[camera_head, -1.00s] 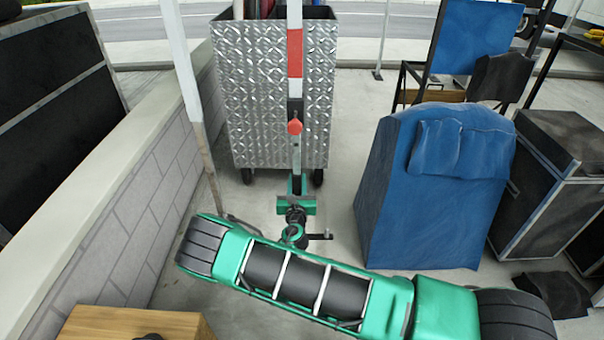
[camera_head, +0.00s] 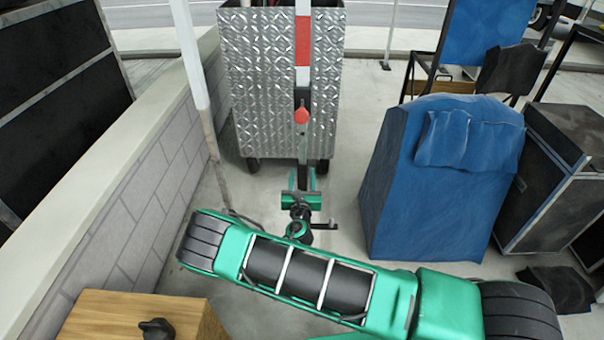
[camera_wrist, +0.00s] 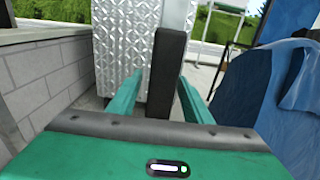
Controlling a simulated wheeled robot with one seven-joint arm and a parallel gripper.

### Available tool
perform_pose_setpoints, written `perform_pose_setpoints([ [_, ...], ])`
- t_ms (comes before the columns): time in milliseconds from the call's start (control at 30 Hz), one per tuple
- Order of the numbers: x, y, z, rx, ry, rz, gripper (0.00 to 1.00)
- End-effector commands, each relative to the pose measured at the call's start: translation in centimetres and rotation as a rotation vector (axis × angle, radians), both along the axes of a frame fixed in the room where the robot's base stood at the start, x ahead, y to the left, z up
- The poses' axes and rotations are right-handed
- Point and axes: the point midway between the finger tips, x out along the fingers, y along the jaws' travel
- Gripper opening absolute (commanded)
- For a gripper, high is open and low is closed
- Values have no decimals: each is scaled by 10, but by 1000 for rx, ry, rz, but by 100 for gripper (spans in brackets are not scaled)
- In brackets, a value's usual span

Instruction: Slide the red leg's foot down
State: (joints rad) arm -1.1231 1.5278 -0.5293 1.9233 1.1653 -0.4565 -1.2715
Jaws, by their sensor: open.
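The red leg (camera_head: 303,40) is a tall upright pole with red and white bands, a black part and a red knob (camera_head: 301,116). In the wrist view its dark foot (camera_wrist: 166,75) stands upright between the two green fingers of my gripper (camera_wrist: 160,92). The fingers are open, one on each side of the foot, with a gap visible beside it. In the head view my gripper (camera_head: 302,184) is low at the leg's bottom. The foot's lowest end is hidden behind my gripper's body.
A silver diamond-plate cart (camera_head: 262,90) stands close behind the leg. A low block wall (camera_head: 140,195) and a leaning white pole (camera_head: 189,60) are at the left. A blue covered object (camera_head: 430,190) is at the right. A wooden box (camera_head: 135,312) is at the lower left.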

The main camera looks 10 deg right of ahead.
Motion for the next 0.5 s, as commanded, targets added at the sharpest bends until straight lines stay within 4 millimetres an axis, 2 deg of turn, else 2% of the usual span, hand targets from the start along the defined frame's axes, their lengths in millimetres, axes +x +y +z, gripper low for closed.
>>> perform_pose_setpoints([
  [100,-24,5,-1,-3,4,3,45],
  [300,-59,10,-1,-3,3,3,45],
  [500,-79,13,-2,-1,3,1,45],
])
